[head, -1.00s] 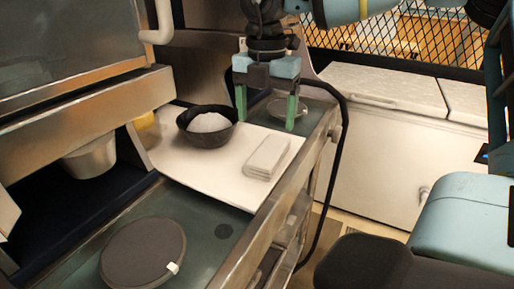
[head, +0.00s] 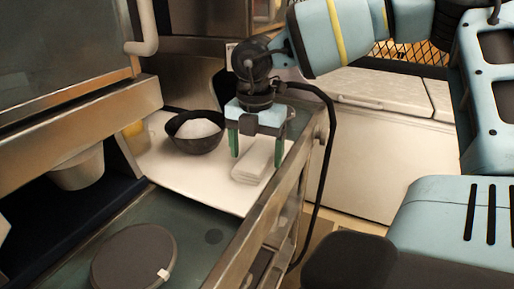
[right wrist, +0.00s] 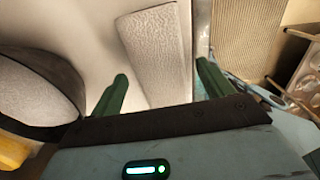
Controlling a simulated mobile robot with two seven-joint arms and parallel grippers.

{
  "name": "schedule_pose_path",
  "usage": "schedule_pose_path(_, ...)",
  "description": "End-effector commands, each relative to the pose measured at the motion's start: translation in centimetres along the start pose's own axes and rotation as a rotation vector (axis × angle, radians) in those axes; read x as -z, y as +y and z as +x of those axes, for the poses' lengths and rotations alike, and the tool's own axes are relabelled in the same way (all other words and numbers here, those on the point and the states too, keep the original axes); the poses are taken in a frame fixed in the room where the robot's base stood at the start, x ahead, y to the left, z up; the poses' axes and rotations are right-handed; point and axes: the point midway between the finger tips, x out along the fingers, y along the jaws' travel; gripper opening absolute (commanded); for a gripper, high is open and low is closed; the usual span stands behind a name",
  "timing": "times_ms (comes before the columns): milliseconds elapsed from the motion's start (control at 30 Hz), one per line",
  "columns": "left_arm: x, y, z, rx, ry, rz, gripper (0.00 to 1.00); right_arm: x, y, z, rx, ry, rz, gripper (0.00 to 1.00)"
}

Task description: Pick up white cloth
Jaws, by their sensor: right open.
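The white cloth (head: 252,165) lies folded on a white board (head: 208,187) on the counter. In the right wrist view the cloth (right wrist: 157,55) extends between the two green fingers. My right gripper (head: 256,160) is open, with its fingers pointing down on either side of the cloth's far part. It looks to be above or around the cloth; the exact height is hard to tell. The gripper partly hides the cloth's far end in the head view. My left gripper is not in view.
A dark bowl (head: 193,133) with white contents stands left of the cloth; it also shows in the right wrist view (right wrist: 38,85). A round dark lid (head: 133,258) lies on the near counter. The counter's metal edge (head: 277,190) runs close on the right.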

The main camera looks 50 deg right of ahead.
Motion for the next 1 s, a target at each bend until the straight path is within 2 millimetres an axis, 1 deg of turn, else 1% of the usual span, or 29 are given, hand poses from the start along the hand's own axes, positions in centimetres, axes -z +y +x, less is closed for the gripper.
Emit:
schedule_pose_path(233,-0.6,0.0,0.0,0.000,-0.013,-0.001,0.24,0.0,0.0,0.1,-0.001,0.000,0.000,0.80)
schedule_pose_path(600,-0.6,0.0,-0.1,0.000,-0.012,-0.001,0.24,0.0,0.0,0.1,-0.001,0.000,0.000,0.32)
schedule_pose_path(867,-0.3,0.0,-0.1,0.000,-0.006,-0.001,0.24,0.0,0.0,-0.1,-0.002,-0.001,0.000,0.31)
schedule_pose_path(1000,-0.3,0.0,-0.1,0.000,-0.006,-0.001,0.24,-0.1,0.1,-1.5,-0.004,-0.003,0.000,0.31)
